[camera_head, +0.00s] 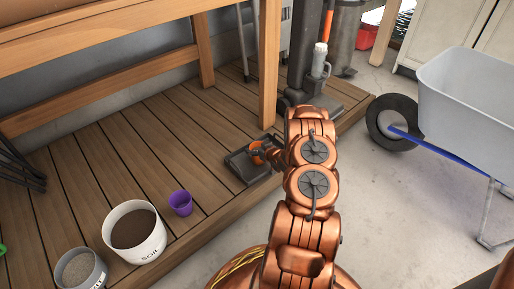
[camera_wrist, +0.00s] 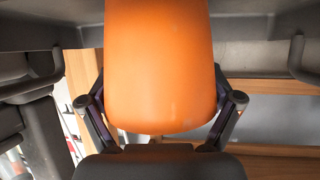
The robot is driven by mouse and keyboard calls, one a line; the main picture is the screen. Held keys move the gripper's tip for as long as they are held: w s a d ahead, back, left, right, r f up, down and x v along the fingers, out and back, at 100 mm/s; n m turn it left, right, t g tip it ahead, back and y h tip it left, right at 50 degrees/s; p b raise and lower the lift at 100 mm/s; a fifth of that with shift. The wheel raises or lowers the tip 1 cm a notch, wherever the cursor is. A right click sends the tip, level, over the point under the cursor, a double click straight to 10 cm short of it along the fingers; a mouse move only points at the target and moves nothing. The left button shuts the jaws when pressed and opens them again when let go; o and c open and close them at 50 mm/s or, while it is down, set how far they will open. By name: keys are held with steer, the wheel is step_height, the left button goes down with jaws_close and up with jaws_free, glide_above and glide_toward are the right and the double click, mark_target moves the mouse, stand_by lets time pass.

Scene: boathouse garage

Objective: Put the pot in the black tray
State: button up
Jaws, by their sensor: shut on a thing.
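The orange pot (camera_wrist: 160,65) fills the upper middle of the wrist view, between the two fingers of my gripper (camera_wrist: 160,105). My gripper is shut on it. In the head view the orange pot (camera_head: 256,153) shows small at the end of my arm, partly hidden by it. The black tray (camera_head: 236,163) lies on the wooden deck, and the pot appears over or inside its right part. I cannot tell whether the pot touches the tray floor. My arm covers part of the tray's right side.
A purple pot (camera_head: 181,203), a white soil bucket (camera_head: 150,245) and a grey bucket (camera_head: 97,274) stand on the wooden deck (camera_head: 200,125) to the left. A wooden post (camera_head: 269,70) rises behind the tray. A wheelbarrow (camera_head: 465,100) stands on the concrete at the right.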

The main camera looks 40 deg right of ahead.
steer(key=o, duration=1.1)
steer(key=v, duration=1.2)
jaws_close()
stand_by(0.5)
stand_by(0.9)
steer(key=shift+r, duration=0.1)
